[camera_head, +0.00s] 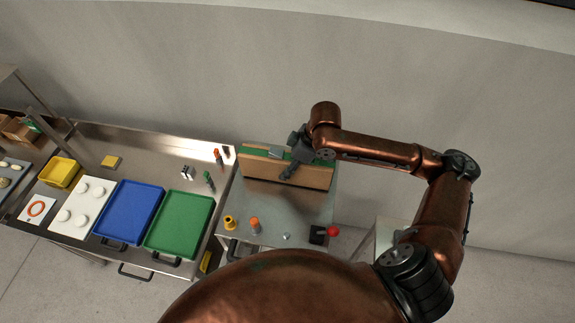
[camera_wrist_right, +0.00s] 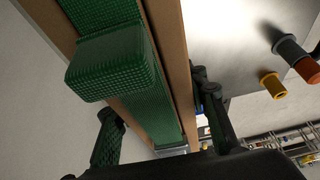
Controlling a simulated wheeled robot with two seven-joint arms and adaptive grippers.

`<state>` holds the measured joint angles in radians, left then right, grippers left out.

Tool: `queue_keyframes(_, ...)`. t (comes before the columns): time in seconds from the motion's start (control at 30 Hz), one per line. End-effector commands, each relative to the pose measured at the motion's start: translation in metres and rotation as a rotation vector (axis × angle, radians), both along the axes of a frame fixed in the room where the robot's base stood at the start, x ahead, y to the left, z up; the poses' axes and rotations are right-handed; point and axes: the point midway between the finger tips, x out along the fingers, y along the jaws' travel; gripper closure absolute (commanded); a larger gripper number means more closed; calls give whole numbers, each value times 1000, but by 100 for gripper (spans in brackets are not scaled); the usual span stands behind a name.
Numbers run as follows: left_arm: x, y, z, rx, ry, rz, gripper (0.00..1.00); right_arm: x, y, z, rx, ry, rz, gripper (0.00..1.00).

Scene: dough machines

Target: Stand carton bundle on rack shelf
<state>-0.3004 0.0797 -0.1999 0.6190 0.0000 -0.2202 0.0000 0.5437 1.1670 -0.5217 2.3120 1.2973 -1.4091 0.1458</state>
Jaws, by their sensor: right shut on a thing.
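The carton bundle (camera_head: 287,172) is a long block with brown sides and a green middle. It is at the back of the grey metal-topped stand in the head view. In the right wrist view the bundle (camera_wrist_right: 181,50) runs down the picture, with green mesh between brown boards and a green block on its face. My right gripper (camera_head: 285,165) is shut on it, with one finger on each side in the wrist view (camera_wrist_right: 160,125). The fingers' contact points are partly hidden. I cannot tell whether the bundle touches the stand. My left gripper is not in view.
To the left, a steel table holds a green tray (camera_head: 179,224) and a blue tray (camera_head: 129,212). A wall is behind.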

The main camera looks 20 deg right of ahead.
Motion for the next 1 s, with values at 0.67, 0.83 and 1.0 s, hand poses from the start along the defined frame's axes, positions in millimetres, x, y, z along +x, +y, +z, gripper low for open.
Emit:
queue_keyframes(0.67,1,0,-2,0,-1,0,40,1,0,-9,1,-2,0,100)
queue_keyframes(0.83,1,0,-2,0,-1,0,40,1,0,-9,1,-2,0,100)
queue_keyframes(1.0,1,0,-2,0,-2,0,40,0,0,-9,0,-2,1,52)
